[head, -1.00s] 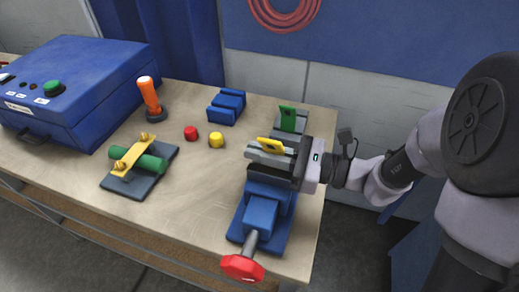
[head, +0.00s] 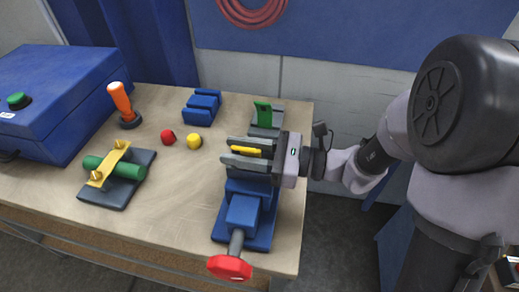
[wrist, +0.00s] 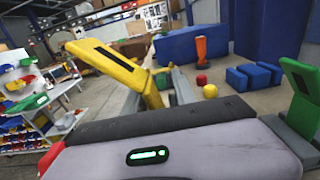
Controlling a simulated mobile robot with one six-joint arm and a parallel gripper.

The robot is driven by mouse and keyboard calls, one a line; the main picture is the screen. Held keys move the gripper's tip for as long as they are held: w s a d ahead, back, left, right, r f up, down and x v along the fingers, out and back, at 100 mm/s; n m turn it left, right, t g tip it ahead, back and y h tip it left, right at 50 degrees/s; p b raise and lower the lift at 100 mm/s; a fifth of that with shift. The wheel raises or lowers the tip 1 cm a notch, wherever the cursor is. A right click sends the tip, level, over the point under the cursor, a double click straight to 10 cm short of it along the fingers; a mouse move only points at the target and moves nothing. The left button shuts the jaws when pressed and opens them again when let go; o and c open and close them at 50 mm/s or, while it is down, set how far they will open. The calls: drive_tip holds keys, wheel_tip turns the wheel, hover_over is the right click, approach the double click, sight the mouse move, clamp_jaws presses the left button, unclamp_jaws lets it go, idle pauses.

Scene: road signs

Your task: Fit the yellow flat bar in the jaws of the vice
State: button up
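The vice (head: 240,212) is blue with a red handle and stands at the bench's right front. My gripper (head: 245,153) lies across its top from the right; its two grey fingers stand apart, one on each side of the yellow flat bar (head: 246,150). In the wrist view the bar (wrist: 120,70) rises from between the fingers (wrist: 160,95) and leans far to the left, over one finger. Its dark slot shows near the upper end. The bar's lower end and the vice jaws are hidden by my gripper, so I cannot tell how deep the bar sits.
A green flat bar (head: 263,112) stands in a grey holder behind the vice. A blue block (head: 202,107), red knob (head: 168,137), yellow knob (head: 194,141), orange-handled stick (head: 121,102) and clamp plate (head: 118,190) stand to the left. The bench between them and the vice is clear.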

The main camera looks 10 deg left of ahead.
drive_tip(key=s+d+p, duration=0.1)
drive_tip(key=d+p, duration=0.3)
drive_tip(key=d, duration=1.3)
drive_tip(key=shift+s+d, duration=0.2)
drive_tip(key=s+a+n+g+h, duration=0.3)
drive_tip(key=s+n+h, duration=0.7)
drive_tip(key=s+h, duration=0.15)
drive_tip(key=d+r+n+t+h, duration=0.4)
drive_tip(key=d+r+t, duration=0.1)
drive_tip(key=t, duration=0.2)
drive_tip(key=shift+w+t, duration=0.3)
